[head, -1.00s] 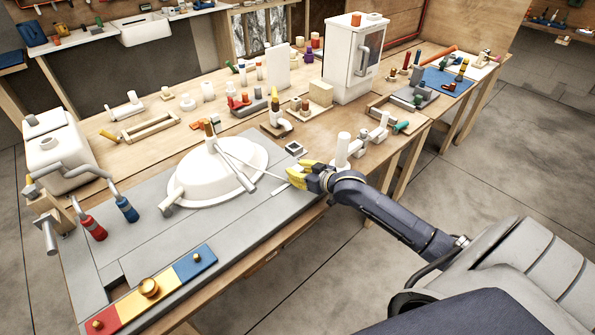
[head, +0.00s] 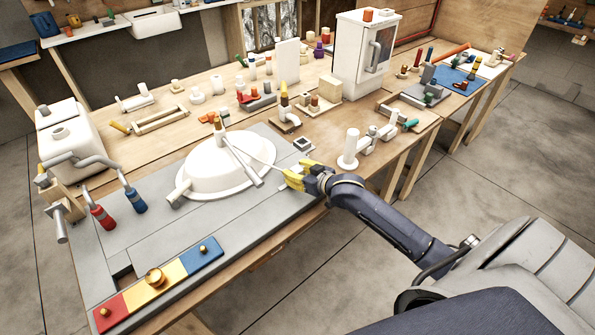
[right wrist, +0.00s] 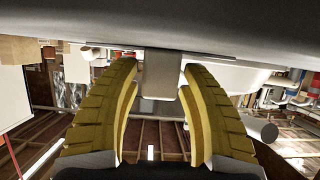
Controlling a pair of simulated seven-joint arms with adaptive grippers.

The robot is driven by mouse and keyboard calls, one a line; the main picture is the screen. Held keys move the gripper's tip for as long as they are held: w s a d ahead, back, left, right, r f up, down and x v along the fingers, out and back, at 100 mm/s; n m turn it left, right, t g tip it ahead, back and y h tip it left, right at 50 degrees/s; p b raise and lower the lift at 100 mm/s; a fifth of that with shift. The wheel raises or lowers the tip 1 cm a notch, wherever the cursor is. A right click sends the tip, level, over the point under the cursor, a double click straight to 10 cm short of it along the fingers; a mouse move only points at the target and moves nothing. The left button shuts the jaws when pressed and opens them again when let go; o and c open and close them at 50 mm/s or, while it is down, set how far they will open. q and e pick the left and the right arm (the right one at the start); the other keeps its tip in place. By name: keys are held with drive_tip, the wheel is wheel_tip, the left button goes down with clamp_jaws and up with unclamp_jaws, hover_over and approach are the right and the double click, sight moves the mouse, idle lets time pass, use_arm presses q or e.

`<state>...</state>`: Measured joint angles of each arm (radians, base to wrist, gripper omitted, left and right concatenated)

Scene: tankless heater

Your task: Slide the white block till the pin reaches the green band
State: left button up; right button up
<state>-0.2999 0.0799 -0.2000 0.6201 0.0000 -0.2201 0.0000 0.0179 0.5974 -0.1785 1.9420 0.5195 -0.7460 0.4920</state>
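My right gripper (head: 292,176) has yellow fingers and is at the front edge of the workbench, right of a white domed fixture (head: 213,170). In the right wrist view its two fingers (right wrist: 160,78) stand apart on either side of a pale grey-white block (right wrist: 160,74), with narrow gaps visible. I cannot tell if this is the task's white block or whether the fingers touch it. A thin pale rod (head: 262,163) runs from the dome toward the gripper. I cannot make out the pin or the green band. My left gripper is not in view.
A thick white handle (head: 243,165) lies across the dome. A red, yellow and blue strip (head: 170,276) sits at the front left. A white cabinet (head: 360,60) and small fittings stand farther back. A white upright post (head: 350,147) is right of the gripper.

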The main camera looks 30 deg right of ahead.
drive_tip(key=shift+o, duration=0.7)
drive_tip(key=shift+s, duration=0.1)
drive_tip(key=v, duration=1.2)
drive_tip(key=shift+r, duration=0.1)
